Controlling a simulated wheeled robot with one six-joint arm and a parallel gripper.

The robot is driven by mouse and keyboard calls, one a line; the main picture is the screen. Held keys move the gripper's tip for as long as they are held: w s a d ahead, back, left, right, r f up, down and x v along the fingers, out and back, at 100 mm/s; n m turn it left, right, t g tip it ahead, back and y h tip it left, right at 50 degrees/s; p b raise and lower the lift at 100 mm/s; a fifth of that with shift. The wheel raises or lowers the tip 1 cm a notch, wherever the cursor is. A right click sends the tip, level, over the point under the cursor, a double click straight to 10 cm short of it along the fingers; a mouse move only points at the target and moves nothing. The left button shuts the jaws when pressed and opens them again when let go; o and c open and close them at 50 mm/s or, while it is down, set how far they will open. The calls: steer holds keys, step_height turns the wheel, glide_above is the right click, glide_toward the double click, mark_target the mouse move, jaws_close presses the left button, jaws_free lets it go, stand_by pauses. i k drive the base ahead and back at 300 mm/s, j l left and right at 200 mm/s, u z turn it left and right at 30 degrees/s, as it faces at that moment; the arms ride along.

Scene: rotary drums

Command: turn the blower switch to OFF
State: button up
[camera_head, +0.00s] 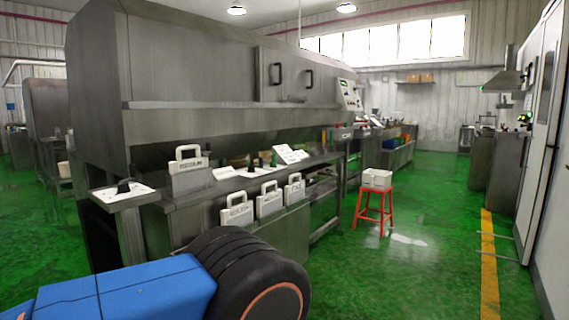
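No switch can be read as the blower switch at this size. A white plate with a black knob (123,187) lies on a small metal shelf at the left end of the big grey machine (190,55). A white control panel (349,95) with small dark controls is on the machine's far right end. White cards with dark knobs (250,170) lie along the bench ledge. The labels and knob positions are too small to read. My gripper is not in view.
White handled boxes (237,211) hang along the bench front, and another stands on the ledge (188,162). A red stool (374,207) with a white box on it stands right of the bench. White cabinets (541,130) line the right side. The green floor (420,270) between is open.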

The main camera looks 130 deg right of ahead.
mark_target(274, 160)
steer(key=z, duration=4.3)
steer(key=i+l+u, duration=0.1)
steer(key=i+l, duration=0.25)
steer(key=i, duration=0.2)
steer(key=i+l+u, duration=0.15)
steer(key=i+l, duration=0.3)
steer(key=i, duration=0.1)
